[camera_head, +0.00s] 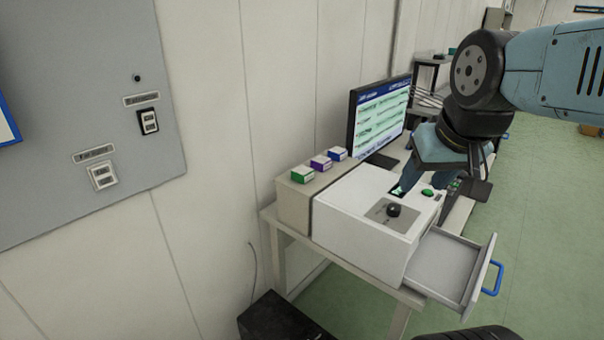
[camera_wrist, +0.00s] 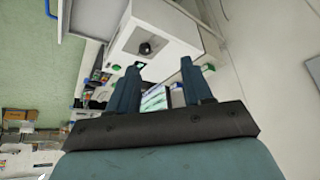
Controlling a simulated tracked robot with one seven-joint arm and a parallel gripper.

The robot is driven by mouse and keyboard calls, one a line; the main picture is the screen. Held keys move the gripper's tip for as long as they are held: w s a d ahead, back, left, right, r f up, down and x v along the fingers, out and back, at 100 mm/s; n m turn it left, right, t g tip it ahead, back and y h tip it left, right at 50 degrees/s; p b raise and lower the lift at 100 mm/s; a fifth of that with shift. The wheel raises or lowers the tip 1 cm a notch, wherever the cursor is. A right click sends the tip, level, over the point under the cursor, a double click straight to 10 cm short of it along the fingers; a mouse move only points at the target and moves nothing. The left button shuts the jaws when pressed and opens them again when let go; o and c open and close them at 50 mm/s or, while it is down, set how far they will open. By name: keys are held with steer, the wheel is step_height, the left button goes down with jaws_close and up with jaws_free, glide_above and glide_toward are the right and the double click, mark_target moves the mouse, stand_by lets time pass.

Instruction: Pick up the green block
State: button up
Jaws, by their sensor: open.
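My gripper (camera_head: 424,182) is open, above the right part of the white machine, to the right of and apart from the blocks. In the wrist view my gripper (camera_wrist: 158,66) has its two fingers spread with nothing held between them. A small green-and-white item shows beside the right finger there; I cannot tell if it is the green block.
The white machine (camera_head: 355,215) has a black knob (camera_head: 393,210) and an open drawer (camera_head: 444,262) with a blue handle. A monitor (camera_head: 380,115) stands behind it. A grey wall panel (camera_head: 85,60) is at left. Green floor (camera_head: 545,220) is clear at right.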

steer(key=shift+o, duration=0.7)
steer(key=shift+w+a+f, duration=0.15)
steer(key=shift+a, duration=0.05)
steer(key=o, duration=0.6)
steer(key=w+a+f+m+y, duration=0.1)
steer(key=a, duration=0.1)
steer(key=w+a+f+m+g+y, duration=0.1)
steer(key=w+a, duration=0.1)
steer(key=w+a+f+m+g+y, duration=0.1)
steer(key=a+m, duration=0.1)
steer(key=shift+w+a+y, duration=0.1)
steer(key=shift+w+y, duration=0.2)
steer(key=shift+w, duration=0.1)
steer(key=shift+c, duration=0.2)
steer(key=m+t+y, duration=0.6)
steer(key=m, duration=1.7)
glide_toward(307, 172)
steer(key=shift+x, duration=5.7)
